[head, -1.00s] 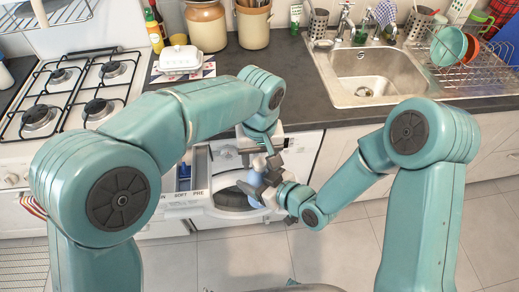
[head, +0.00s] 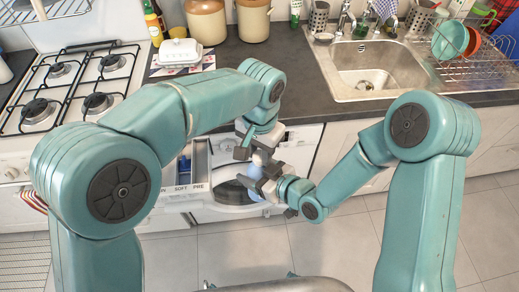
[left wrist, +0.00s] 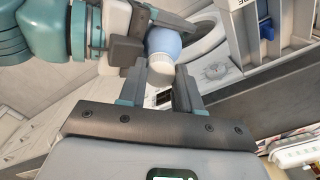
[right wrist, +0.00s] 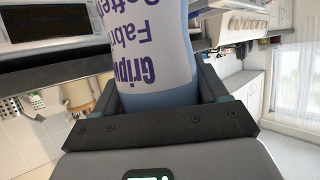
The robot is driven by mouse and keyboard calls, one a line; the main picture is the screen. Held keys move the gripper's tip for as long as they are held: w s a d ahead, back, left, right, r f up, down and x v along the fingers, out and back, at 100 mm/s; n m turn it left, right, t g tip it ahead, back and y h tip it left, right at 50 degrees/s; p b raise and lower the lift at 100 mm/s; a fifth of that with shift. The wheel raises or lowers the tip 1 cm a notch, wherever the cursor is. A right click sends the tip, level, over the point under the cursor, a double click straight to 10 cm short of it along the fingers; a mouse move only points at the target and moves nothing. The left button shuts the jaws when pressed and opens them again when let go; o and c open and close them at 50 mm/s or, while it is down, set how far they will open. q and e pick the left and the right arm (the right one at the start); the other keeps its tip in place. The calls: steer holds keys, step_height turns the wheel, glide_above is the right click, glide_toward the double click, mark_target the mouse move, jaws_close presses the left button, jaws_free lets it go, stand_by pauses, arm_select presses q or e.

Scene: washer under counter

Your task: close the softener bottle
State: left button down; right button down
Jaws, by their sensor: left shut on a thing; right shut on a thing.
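The softener bottle is pale blue with purple lettering and fills the middle of the right wrist view (right wrist: 155,50). My right gripper (right wrist: 160,85) is shut around its body. The bottle also shows in the left wrist view (left wrist: 163,43), with a white cap (left wrist: 159,71) at its near end. My left gripper (left wrist: 160,78) has its fingertips on either side of that cap and is shut on it. I cannot tell whether the cap is seated on the neck. In the head view both grippers meet in front of the washer, and the bottle is mostly hidden.
The washer's detergent drawer (head: 189,188), marked SOFT and PRE, is pulled out just left of the grippers. The dark counter (head: 300,80) runs behind, with a gas hob (head: 75,85) at left and a sink (head: 375,80) at right. Tiled floor lies open below.

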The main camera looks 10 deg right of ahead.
arm_select(q)
steer(key=shift+m, duration=0.3)
steer(key=c, duration=0.7)
jaws_free()
step_height(320, 180, up, 12)
steer(key=s+a+f+n+h, duration=0.1)
steer(key=s+a+f+n, duration=0.25)
steer(key=a+f, duration=0.25)
steer(key=s+a+f+n+h, duration=0.1)
steer(key=a+f+n, duration=0.1)
steer(key=f, duration=0.8)
steer(key=s+a+f+n+h, duration=0.1)
steer(key=a+f, duration=0.2)
steer(key=f, duration=0.7)
steer(key=s+a+f+n+h, duration=0.1)
steer(key=s+a+f+n, duration=0.3)
steer(key=s+f, duration=0.7)
step_height(320, 180, down, 2)
steer(key=shift+s+a+f, duration=0.2)
steer(key=shift+s+a, duration=0.2)
steer(key=shift+a, duration=0.75)
